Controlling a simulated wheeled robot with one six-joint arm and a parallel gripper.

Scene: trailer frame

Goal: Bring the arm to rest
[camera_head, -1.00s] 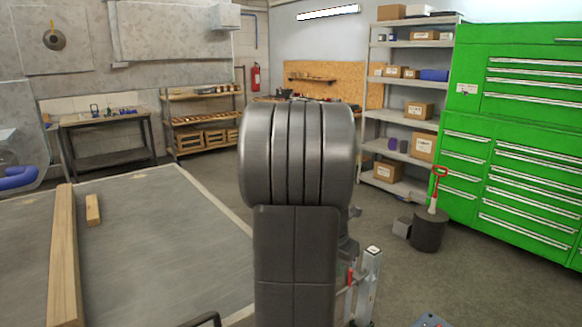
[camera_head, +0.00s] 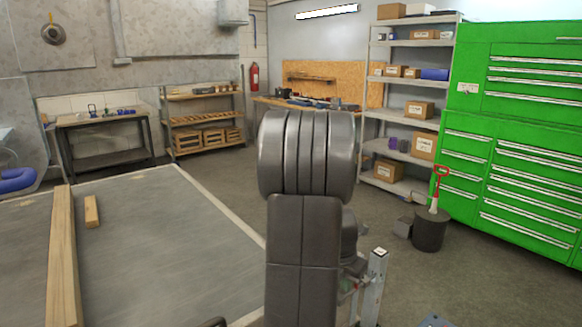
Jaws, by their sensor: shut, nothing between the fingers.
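My arm (camera_head: 302,240) stands upright in the middle of the head view, showing a thick grey joint above a dark padded link. My gripper is not in view; it is either hidden behind the arm or outside the picture. Whether the arm is folded beyond the visible joint cannot be told.
A flat grey trailer bed (camera_head: 165,245) lies at left, with a long wooden beam (camera_head: 64,250) and a short block (camera_head: 91,211) on it. A metal post (camera_head: 376,285) stands close right of my arm. A black bucket (camera_head: 430,231) and green cabinets (camera_head: 515,130) stand further right.

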